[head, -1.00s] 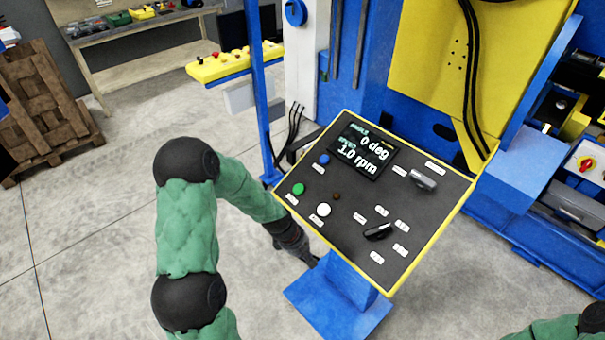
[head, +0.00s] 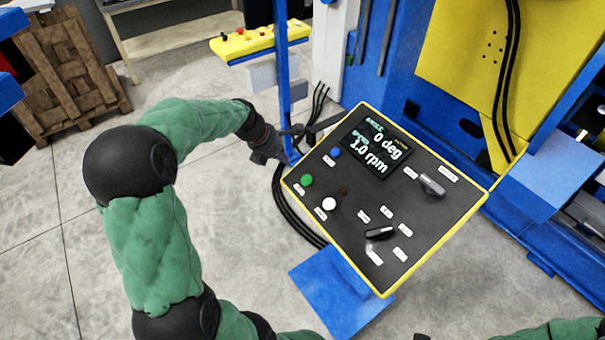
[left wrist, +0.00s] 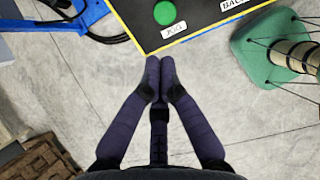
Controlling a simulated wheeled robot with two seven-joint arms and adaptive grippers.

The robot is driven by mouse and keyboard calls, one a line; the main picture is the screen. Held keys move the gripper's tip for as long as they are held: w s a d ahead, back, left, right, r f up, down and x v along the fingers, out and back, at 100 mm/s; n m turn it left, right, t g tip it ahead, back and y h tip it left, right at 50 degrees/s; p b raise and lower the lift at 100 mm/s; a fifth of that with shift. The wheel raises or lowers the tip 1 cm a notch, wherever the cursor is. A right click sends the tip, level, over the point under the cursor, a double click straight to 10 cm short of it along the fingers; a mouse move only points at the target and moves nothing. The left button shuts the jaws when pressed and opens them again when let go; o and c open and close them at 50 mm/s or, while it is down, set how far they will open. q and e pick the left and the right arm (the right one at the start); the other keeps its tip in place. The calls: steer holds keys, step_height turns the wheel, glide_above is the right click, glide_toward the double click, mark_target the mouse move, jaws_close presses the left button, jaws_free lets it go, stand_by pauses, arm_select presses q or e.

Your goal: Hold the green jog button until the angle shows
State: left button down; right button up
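The tilted black control panel (head: 405,200) with a yellow rim carries the green jog button (head: 306,180) near its left edge. The display (head: 377,147) reads 0 deg and 1.0 rpm. The green button (left wrist: 164,13), with a JOG label below it, also shows at the top of the left wrist view. My left gripper (head: 280,146) is beside the panel's upper left edge, apart from the button. In the left wrist view its fingertips (left wrist: 160,80) are together with nothing between them, over floor just short of the panel edge. My right gripper is not clearly visible.
A blue button (head: 336,153), a white button (head: 329,204) and two knobs share the panel. A blue post (head: 283,70) and black cables stand close to my left gripper. The blue and yellow machine is behind the panel. Open floor lies at left.

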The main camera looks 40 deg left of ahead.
mark_target(305, 178)
arm_select(q)
steer(key=shift+f, duration=0.1)
steer(key=b+x, duration=0.2)
steer(key=x, duration=1.2)
steer(key=shift+b, duration=0.3)
